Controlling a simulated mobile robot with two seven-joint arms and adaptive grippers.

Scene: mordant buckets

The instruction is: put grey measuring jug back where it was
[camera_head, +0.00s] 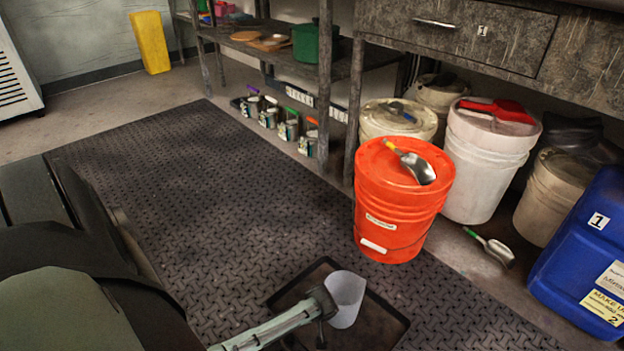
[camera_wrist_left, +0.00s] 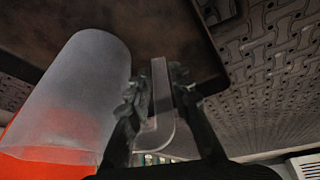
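The grey measuring jug (camera_head: 347,298) is translucent and pale grey. In the head view it is over the dark square tray (camera_head: 387,324) on the floor; I cannot tell whether its base touches the tray. My left gripper (camera_head: 326,301) is at the jug's left side. In the left wrist view, the jug (camera_wrist_left: 75,90) fills the left side, and the fingers of the left gripper (camera_wrist_left: 161,95) are closed around its pale handle strip. The tray (camera_wrist_left: 150,25) shows behind it there. My right gripper is in neither view.
An orange bucket (camera_head: 400,215) with a metal scoop (camera_head: 413,165) on its lid stands behind the tray. White buckets (camera_head: 485,170), a green-handled scoop (camera_head: 492,246) and a blue container (camera_head: 590,255) are to the right. The black mat (camera_head: 200,190) is clear on the left.

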